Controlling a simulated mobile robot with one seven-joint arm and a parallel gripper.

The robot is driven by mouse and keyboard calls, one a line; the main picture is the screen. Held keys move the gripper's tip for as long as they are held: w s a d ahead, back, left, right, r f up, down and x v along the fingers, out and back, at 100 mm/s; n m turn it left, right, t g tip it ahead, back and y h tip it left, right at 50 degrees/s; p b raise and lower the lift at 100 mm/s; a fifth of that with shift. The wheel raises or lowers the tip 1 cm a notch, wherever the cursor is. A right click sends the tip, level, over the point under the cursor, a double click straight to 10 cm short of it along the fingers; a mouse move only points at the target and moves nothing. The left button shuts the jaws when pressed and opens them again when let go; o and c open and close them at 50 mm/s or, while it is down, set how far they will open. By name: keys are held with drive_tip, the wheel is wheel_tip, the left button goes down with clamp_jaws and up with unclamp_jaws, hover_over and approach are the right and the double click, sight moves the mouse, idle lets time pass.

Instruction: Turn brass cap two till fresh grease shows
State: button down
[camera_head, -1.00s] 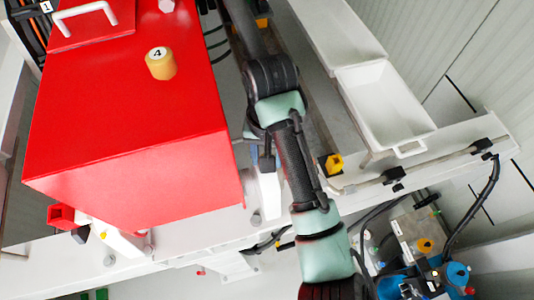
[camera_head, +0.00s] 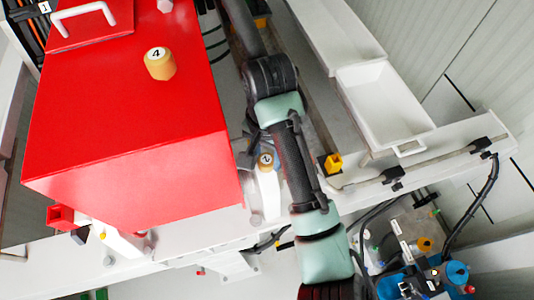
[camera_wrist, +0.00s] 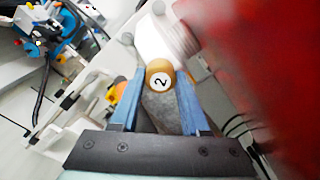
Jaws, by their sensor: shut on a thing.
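Brass cap two (camera_wrist: 159,77), a round yellow-brown cap with a white disc marked 2, sits between the two blue fingers of my gripper (camera_wrist: 161,84) in the wrist view. My gripper is shut on it, one finger along each side. In the head view brass cap two (camera_head: 265,162) shows beside the red housing, at the white pump part. My fingers there are mostly hidden by the arm. No grease can be made out in either view.
The large red housing (camera_head: 130,110) stands close beside the cap, with cap four (camera_head: 160,63) on top. A white tray (camera_head: 385,105) lies to the right. A yellow-black block (camera_head: 331,164) and a rail with dark clamps (camera_head: 425,160) are on the bench.

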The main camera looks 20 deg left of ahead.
sight(268, 159)
drive_tip(key=shift+w+r, duration=0.1)
drive_tip(key=shift+c, duration=1.9)
unclamp_jaws()
drive_tip(key=shift+r, duration=0.5)
wheel_tip(268, 159, up, 12)
drive_tip(key=shift+b, duration=0.35)
drive_tip(key=shift+d, duration=0.1)
drive_tip(key=shift+c, duration=0.3)
